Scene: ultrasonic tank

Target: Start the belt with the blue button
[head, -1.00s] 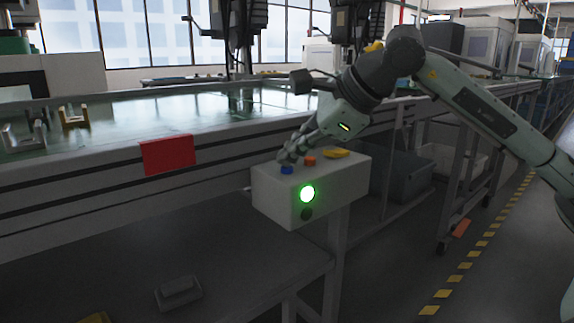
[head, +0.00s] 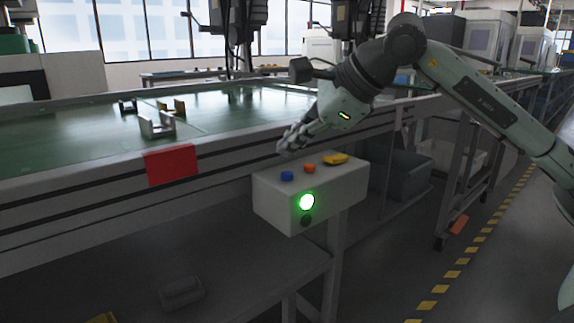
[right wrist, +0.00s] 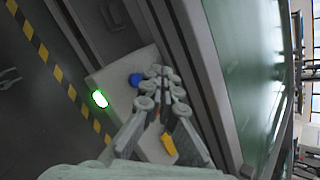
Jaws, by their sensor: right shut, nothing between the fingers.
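The blue button (head: 287,176) sits on top of a white control box (head: 275,205) beside the belt (head: 215,125). An orange button (head: 310,168) and a yellow piece (head: 336,158) are on the same top. A round lamp (head: 307,201) on the box's front glows green. My right gripper (head: 290,148) is shut and empty, a little above the blue button and apart from it. In the right wrist view, the blue button (right wrist: 136,79) shows just beside the fingertips (right wrist: 162,72). My left gripper is in neither view.
Several metal brackets (head: 157,126) stand on the green belt. A red plate (head: 171,165) hangs on the belt's side rail. Grey bins (head: 400,176) stand under the line at right. The aisle with yellow-black floor tape (head: 470,250) looks clear.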

